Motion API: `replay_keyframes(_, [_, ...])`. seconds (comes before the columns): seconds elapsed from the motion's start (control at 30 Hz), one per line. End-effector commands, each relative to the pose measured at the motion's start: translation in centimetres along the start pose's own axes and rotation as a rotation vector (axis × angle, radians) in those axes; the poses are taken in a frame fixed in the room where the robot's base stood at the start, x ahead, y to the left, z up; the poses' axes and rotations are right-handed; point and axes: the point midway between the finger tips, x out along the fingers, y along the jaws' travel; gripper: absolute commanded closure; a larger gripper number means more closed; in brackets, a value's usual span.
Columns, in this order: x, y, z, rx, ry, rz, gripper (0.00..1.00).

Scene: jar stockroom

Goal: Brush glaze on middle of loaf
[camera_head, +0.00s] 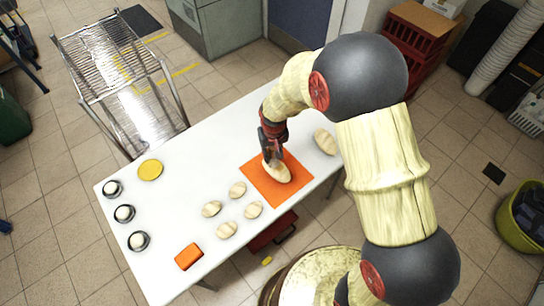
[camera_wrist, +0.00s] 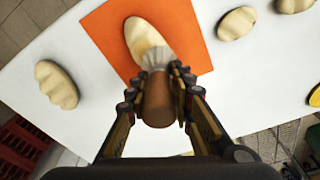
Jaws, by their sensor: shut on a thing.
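A pale oval loaf (camera_head: 278,172) lies on an orange mat (camera_head: 298,180) on the white table. In the wrist view the loaf (camera_wrist: 144,36) is at the top middle, on the mat (camera_wrist: 192,38). My gripper (camera_head: 270,150) is over the loaf's upper end and shut on a brush (camera_wrist: 158,98) with a brown handle and pale bristles. The bristles overlap the loaf's near end in the wrist view; whether they touch it I cannot tell. The gripper hides part of the loaf in the head view.
A scored loaf (camera_head: 325,141) lies right of the mat. Several small rolls (camera_head: 228,230) lie to its left. A yellow disc (camera_head: 150,169), three dark bowls (camera_head: 124,213) with white contents and an orange block (camera_head: 189,256) are on the table's left part. A wire rack (camera_head: 120,75) stands behind.

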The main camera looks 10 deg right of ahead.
Motion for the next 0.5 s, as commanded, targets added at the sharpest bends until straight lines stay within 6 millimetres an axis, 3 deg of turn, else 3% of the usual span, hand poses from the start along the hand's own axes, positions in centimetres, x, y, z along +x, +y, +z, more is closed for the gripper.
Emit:
replay_keyframes(0.3, [-3.1, 0.3, -1.1, 0.001, 0.002, 0.0, 1.0])
replay_keyframes(0.5, [-4.0, 0.5, -1.5, 0.002, 0.002, 0.0, 1.0])
